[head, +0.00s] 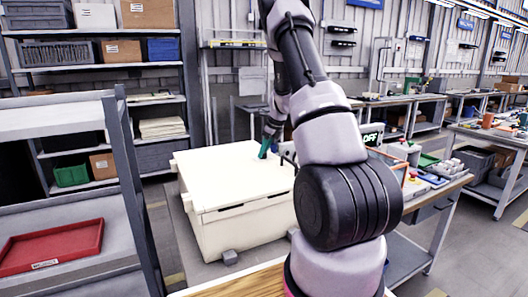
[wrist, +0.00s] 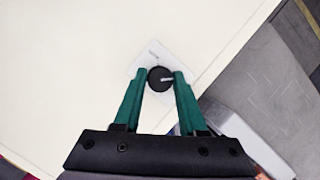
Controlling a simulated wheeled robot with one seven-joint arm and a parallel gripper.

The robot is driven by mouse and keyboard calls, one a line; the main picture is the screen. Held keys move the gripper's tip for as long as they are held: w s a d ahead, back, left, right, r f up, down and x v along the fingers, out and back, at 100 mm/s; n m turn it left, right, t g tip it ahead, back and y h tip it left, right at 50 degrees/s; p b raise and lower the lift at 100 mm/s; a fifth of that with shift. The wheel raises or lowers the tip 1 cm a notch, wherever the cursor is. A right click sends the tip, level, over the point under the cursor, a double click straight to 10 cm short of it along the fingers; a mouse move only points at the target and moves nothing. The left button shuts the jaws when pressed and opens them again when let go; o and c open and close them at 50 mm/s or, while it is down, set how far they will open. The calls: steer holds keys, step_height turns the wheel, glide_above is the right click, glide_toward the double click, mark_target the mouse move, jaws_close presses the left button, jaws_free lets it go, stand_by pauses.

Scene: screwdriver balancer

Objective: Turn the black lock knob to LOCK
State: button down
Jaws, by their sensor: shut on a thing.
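The black lock knob (wrist: 160,79) sits on a pale square plate (wrist: 148,57) on top of a white case. A light pointer mark on the knob points to the right in the wrist view. My gripper (wrist: 160,82) has its two green fingers on either side of the knob, shut on it. In the head view my gripper (head: 267,148) reaches down to the top of the white case (head: 235,205); the knob is hidden there. Any lettering on the plate is too small to read.
A shelf with a red tray (head: 55,247) stands at the left. The white case's top is otherwise clear around the knob.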

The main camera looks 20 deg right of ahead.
steer(key=n+g+y, duration=0.1)
steer(key=n, duration=0.3)
steer(key=shift+w+d, duration=0.1)
steer(key=shift+d, duration=0.05)
steer(key=n+g, duration=0.1)
steer(key=n, duration=0.1)
steer(key=n+y, duration=0.1)
steer(key=n, duration=0.1)
steer(key=shift+n+g, duration=0.4)
steer(key=n+g, duration=0.1)
steer(key=n, duration=0.3)
steer(key=shift+w+n+g, duration=0.15)
steer(key=shift+n+g, duration=0.15)
steer(key=shift+g, duration=0.1)
steer(key=shift+w+n+g, duration=0.1)
steer(key=shift+n+g, duration=0.6)
steer(key=shift+n, duration=1.3)
steer(key=shift+c, duration=2.3)
jaws_free()
